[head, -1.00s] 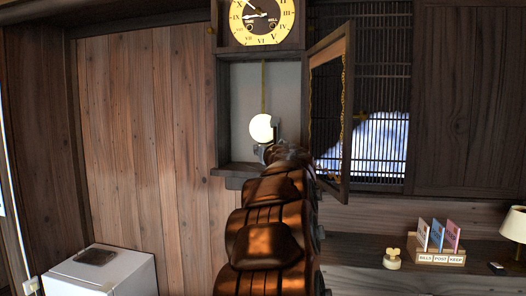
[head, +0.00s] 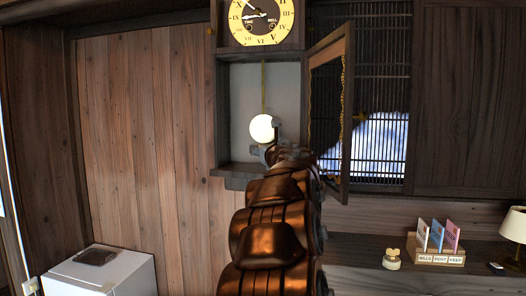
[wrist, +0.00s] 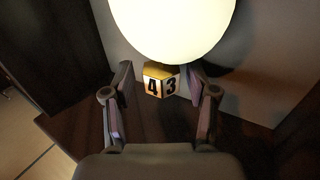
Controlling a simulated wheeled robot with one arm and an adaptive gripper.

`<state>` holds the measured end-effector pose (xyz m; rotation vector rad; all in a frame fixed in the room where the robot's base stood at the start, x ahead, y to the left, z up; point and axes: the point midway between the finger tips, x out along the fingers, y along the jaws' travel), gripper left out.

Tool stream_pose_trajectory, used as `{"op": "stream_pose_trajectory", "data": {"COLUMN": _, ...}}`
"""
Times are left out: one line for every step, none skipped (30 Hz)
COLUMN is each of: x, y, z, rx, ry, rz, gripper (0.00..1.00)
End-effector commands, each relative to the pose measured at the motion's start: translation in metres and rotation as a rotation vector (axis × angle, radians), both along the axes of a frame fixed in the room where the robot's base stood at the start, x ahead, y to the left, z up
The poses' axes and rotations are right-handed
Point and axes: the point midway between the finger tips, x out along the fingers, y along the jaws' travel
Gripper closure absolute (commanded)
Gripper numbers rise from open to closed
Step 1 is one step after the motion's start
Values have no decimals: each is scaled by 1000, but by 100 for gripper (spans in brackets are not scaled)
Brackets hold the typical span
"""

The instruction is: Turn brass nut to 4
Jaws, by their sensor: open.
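The brass nut (wrist: 160,79) shows in the wrist view just under the pendulum's bright round bob (wrist: 172,22). Its top is brass-coloured, and two pale faces show a 4 on the left and a 3 on the right. My gripper (wrist: 160,92) is open, with one finger on each side of the nut and gaps between. In the head view the bob (head: 262,128) hangs inside the open clock case (head: 238,168). My arm hides the nut there.
The clock's glazed door (head: 346,120) stands open to the right of my arm. The clock dial (head: 262,18) is above. A shelf at right holds a letter rack (head: 440,258), a lamp (head: 515,225) and a small cream object (head: 391,260). A white cabinet (head: 105,275) stands lower left.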

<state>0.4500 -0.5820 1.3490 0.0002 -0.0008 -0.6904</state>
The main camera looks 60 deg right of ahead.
Motion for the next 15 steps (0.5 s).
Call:
{"op": "stream_pose_trajectory", "data": {"x": 0, "y": 0, "z": 0, "rx": 0, "ry": 0, "rz": 0, "gripper": 43}}
{"op": "stream_pose_trajectory", "data": {"x": 0, "y": 0, "z": 0, "rx": 0, "ry": 0, "rz": 0, "gripper": 43}}
{"op": "stream_pose_trajectory", "data": {"x": 0, "y": 0, "z": 0, "rx": 0, "ry": 0, "rz": 0, "gripper": 43}}
{"op": "stream_pose_trajectory", "data": {"x": 0, "y": 0, "z": 0, "rx": 0, "ry": 0, "rz": 0, "gripper": 43}}
{"op": "stream_pose_trajectory", "data": {"x": 0, "y": 0, "z": 0, "rx": 0, "ry": 0, "rz": 0, "gripper": 43}}
{"op": "stream_pose_trajectory", "data": {"x": -1, "y": 1, "z": 0, "rx": 0, "ry": 0, "rz": 0, "gripper": 43}}
{"op": "stream_pose_trajectory", "data": {"x": -2, "y": 2, "z": 0, "rx": 0, "ry": 0, "rz": 0, "gripper": 43}}
{"op": "stream_pose_trajectory", "data": {"x": -3, "y": 2, "z": 0, "rx": 0, "ry": 0, "rz": 0, "gripper": 43}}
{"op": "stream_pose_trajectory", "data": {"x": -5, "y": 4, "z": 0, "rx": 0, "ry": 0, "rz": -1, "gripper": 43}}
{"op": "stream_pose_trajectory", "data": {"x": -6, "y": 5, "z": 0, "rx": 1, "ry": 0, "rz": -1, "gripper": 43}}
{"op": "stream_pose_trajectory", "data": {"x": -8, "y": 7, "z": 0, "rx": 1, "ry": 0, "rz": -1, "gripper": 43}}
{"op": "stream_pose_trajectory", "data": {"x": -12, "y": 9, "z": 0, "rx": 2, "ry": 1, "rz": -2, "gripper": 43}}
{"op": "stream_pose_trajectory", "data": {"x": -14, "y": 11, "z": 0, "rx": 1, "ry": 2, "rz": -2, "gripper": 43}}
{"op": "stream_pose_trajectory", "data": {"x": -17, "y": 13, "z": 0, "rx": 1, "ry": 1, "rz": -2, "gripper": 43}}
{"op": "stream_pose_trajectory", "data": {"x": -20, "y": 16, "z": 0, "rx": 1, "ry": 1, "rz": -2, "gripper": 43}}
